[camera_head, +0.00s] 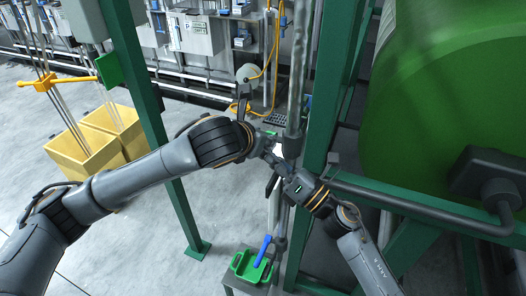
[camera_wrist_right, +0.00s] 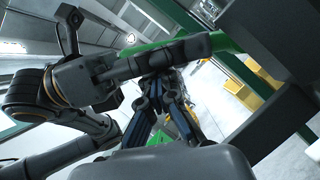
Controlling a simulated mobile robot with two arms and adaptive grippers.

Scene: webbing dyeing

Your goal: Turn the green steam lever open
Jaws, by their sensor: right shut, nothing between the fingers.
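A small green piece (camera_head: 270,133), possibly part of the green steam lever, shows beside the upright pipe in the head view. A green bar, possibly the lever, shows in the right wrist view (camera_wrist_right: 150,51), partly hidden behind a dark grey cylindrical part (camera_wrist_right: 180,50). My right gripper (camera_head: 279,170) is shut and empty close to the pipe; its fingers also show in the wrist view (camera_wrist_right: 155,84), just below the grey part. Contact cannot be told. My left gripper (camera_head: 270,152) is beside the pipe, close to the right one; its fingers are too hidden to judge.
The grey upright pipe (camera_head: 297,75) stands by a green steel frame (camera_head: 322,110). A big green tank (camera_head: 440,90) fills the right. A green tray (camera_head: 246,268) with a blue-handled tool (camera_head: 263,250) is below. Yellow bins (camera_head: 85,160) stand left on open floor.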

